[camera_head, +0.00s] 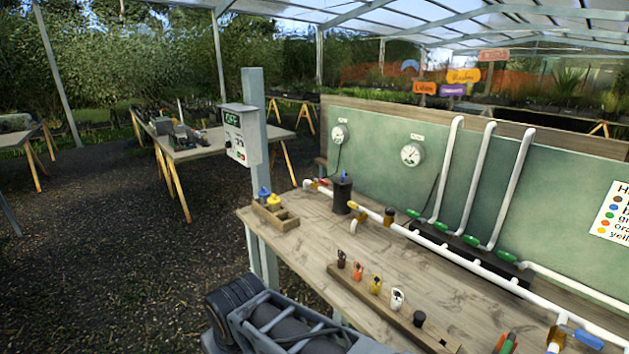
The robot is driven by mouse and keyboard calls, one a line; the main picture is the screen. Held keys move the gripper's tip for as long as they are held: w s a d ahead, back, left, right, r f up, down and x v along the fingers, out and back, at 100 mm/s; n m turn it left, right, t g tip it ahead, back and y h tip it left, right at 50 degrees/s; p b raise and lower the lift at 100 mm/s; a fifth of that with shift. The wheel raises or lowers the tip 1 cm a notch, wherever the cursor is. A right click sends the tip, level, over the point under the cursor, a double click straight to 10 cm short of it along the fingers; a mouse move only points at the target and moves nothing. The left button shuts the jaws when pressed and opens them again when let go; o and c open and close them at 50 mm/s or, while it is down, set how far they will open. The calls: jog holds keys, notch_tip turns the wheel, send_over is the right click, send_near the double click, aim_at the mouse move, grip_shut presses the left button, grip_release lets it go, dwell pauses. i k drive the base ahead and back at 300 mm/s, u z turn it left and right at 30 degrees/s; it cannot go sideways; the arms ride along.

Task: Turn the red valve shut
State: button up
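A small red valve handle (325,181) shows at the far left end of the white pipe on the wooden bench. It sits beside a brass-coloured fitting (308,185) and just left of a black cylinder (342,194). The handle is too small to tell how far it is turned. Part of my arm (285,325) shows at the bottom edge, well in front of the valve. My gripper's fingers are not in view.
The bench (310,240) carries a white pipe with several green valves (470,240), a blue handle (580,338), a wooden tool strip (385,308) and a small box (275,217). A post with a control box (240,134) stands at the bench's left. Gravel floor left is open.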

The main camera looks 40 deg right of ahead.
aim_at(324, 182)
jog(key=u, duration=0.05)
jog(key=i, duration=3.4)
jog(key=z, duration=3.25)
jog(key=i, duration=0.5)
